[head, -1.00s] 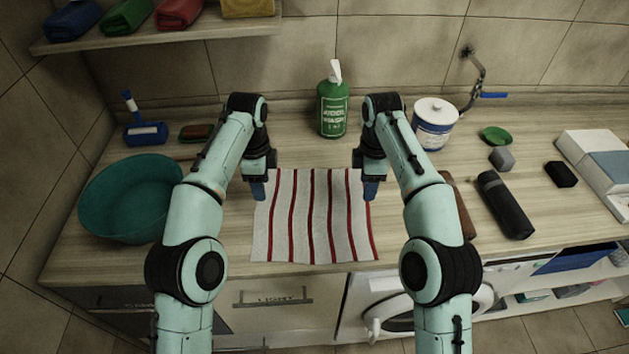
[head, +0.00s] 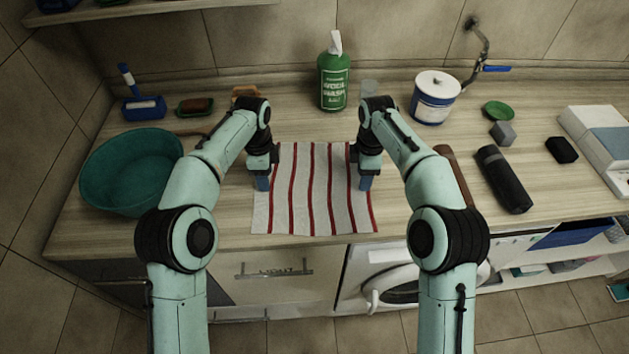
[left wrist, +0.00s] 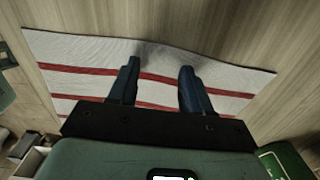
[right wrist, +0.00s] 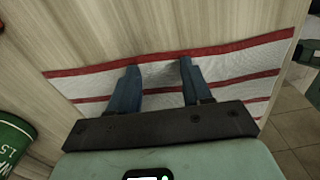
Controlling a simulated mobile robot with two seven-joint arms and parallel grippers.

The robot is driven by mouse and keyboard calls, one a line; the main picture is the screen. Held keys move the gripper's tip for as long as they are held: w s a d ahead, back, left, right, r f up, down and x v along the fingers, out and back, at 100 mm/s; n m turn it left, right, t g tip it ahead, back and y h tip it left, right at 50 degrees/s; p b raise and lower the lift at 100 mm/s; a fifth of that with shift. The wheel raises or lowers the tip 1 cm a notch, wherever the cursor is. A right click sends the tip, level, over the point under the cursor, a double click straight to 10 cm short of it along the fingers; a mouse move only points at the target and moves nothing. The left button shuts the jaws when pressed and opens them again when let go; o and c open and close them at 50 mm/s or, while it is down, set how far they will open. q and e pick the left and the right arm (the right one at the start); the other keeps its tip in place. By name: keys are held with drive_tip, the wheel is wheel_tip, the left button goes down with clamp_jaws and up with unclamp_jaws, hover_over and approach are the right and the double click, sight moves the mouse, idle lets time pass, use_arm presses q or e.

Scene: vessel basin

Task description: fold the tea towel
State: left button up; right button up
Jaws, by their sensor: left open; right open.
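The tea towel (head: 312,195) is white with red stripes and lies spread flat on the wooden counter in front of me. My left gripper (head: 263,182) is open at the towel's left edge. In the left wrist view the towel (left wrist: 230,80) passes under the two blue fingers (left wrist: 158,75), with its edge just past the tips. My right gripper (head: 366,182) is open at the towel's right edge. In the right wrist view the fingers (right wrist: 157,72) reach over the towel (right wrist: 235,65) near its red border stripe. Whether the fingertips touch the cloth I cannot tell.
A teal basin (head: 130,170) stands at the left. A green wash bottle (head: 333,75) is behind the towel, and a white tin (head: 436,97) at the back right. A black cylinder (head: 503,180) lies at the right. The counter's front edge is close to the towel's near side.

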use_arm(q)
drive_tip(key=shift+f, duration=0.3)
use_arm(e)
drive_tip(key=shift+f, duration=0.3)
use_arm(q)
drive_tip(key=shift+s+r, duration=0.1)
drive_tip(key=shift+r, duration=0.05)
drive_tip(key=c, duration=0.4)
use_arm(e)
drive_tip(key=shift+s+r, duration=0.1)
drive_tip(key=shift+r, duration=0.05)
drive_tip(key=c, duration=0.4)
use_arm(q)
clamp_jaws()
use_arm(e)
clamp_jaws()
